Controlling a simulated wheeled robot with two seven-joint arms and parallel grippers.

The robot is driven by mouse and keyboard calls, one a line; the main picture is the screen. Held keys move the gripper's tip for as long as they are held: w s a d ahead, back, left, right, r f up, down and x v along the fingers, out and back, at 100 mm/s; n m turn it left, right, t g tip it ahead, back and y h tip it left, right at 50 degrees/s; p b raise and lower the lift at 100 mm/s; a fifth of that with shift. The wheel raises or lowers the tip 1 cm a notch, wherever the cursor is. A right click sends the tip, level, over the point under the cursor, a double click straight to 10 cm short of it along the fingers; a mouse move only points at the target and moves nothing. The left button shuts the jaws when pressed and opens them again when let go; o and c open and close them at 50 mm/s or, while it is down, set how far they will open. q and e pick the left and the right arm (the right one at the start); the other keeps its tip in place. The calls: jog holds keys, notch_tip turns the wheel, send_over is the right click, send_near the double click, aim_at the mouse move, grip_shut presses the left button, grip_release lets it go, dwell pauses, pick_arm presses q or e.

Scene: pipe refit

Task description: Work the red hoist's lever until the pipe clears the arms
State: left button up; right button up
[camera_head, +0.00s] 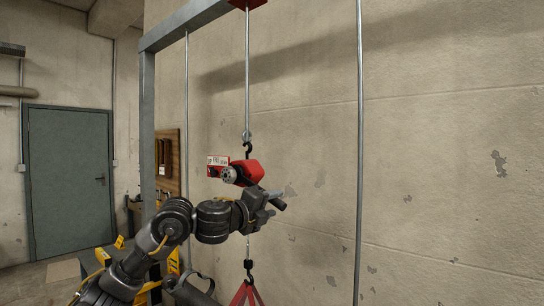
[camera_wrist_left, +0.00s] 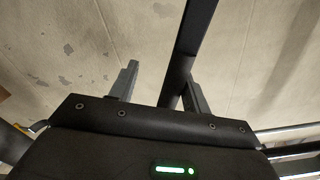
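The red hoist (camera_head: 247,172) hangs from a hook and rod below the overhead beam. A small red-and-white labelled part shows at its left. My left gripper (camera_head: 274,200) is just below and right of the hoist's body, partly covering it. In the left wrist view my left gripper (camera_wrist_left: 160,85) has its fingers apart. A dark bar (camera_wrist_left: 190,45), which looks like the hoist's lever, runs between them, close to the right finger; contact cannot be told. Below hangs a lower hook (camera_head: 249,266) with red slings (camera_head: 246,293). My right gripper is not in view.
A grey steel frame (camera_head: 148,120) stands left of the hoist, with a thin vertical rod (camera_head: 359,130) to the right. Behind is a bare concrete wall (camera_head: 450,150). A grey door (camera_head: 68,180) and yellow equipment (camera_head: 120,242) are at the left. Space right of the hoist is open.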

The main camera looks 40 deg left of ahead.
pick_arm(q)
jog(key=a+f+b, duration=0.1)
jog(key=f+m+b, duration=0.1)
jog(key=shift+a+f, duration=0.35)
jog(key=shift+f, duration=0.05)
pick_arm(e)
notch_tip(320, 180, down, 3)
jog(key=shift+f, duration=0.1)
pick_arm(q)
jog(key=a+f+m+b, duration=0.1)
jog(key=a+f+b, duration=0.1)
jog(key=a+b, duration=0.1)
jog(key=shift+f, duration=0.3)
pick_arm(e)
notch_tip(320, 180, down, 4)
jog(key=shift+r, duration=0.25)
